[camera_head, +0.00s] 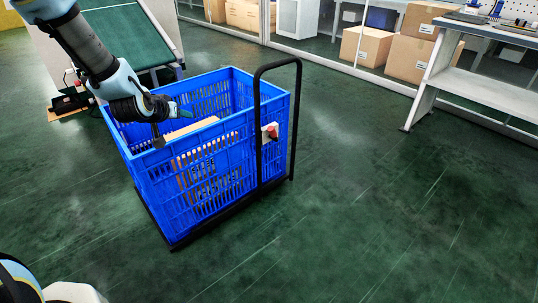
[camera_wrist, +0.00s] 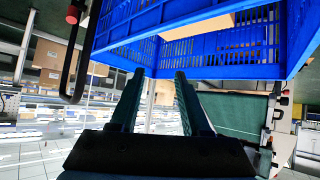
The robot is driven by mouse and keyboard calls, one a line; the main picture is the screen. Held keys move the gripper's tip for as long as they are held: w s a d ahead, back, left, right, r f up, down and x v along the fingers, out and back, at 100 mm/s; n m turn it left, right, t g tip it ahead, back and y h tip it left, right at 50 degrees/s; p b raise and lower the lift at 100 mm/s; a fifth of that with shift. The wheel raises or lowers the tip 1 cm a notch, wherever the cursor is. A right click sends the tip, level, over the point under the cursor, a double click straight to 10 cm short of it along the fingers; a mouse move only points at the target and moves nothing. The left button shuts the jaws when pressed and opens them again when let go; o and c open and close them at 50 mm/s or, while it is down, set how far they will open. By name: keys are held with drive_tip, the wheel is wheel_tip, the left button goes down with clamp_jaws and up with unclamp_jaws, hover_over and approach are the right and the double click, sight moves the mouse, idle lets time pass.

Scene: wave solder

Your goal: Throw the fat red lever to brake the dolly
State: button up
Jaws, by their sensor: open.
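The dolly (camera_head: 222,231) is a low black base with a tall black handle (camera_head: 298,110) at its right end, and it carries a large blue crate. The red lever (camera_head: 272,131) shows as a small red part on a pale mount, by the crate's right end inside the handle frame. In the wrist view a red part (camera_wrist: 73,14) shows at upper left beside the black handle (camera_wrist: 79,60). My gripper (camera_head: 172,126) is over the crate's left part, away from the lever. Its fingers are apart with nothing between them in the wrist view (camera_wrist: 160,75).
The blue crate (camera_head: 152,184) holds a cardboard box (camera_head: 192,128). A green conveyor (camera_head: 130,35) stands behind at left. A white bench (camera_head: 490,88) is at right, and cardboard boxes (camera_head: 366,46) lie behind a glass partition. The green floor right of the dolly is clear.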

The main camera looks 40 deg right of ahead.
drive_tip(key=s+d+f+m+h+b, duration=0.1)
drive_tip(key=s+d+f+h+b, duration=0.2)
drive_tip(key=d+f, duration=0.4)
drive_tip(key=s+d+f+h+b, duration=0.2)
drive_tip(key=s+d+f+b, duration=0.1)
drive_tip(key=d+f+b, duration=0.4)
drive_tip(key=t+h+b, duration=0.2)
drive_tip(key=h+b, duration=0.1)
drive_tip(key=b, duration=0.1)
approach(271, 134)
drive_tip(key=b+x, duration=0.2)
drive_tip(key=x, duration=0.7)
drive_tip(key=shift+w+d, duration=0.15)
drive_tip(key=shift+d, duration=0.2)
clamp_jaws()
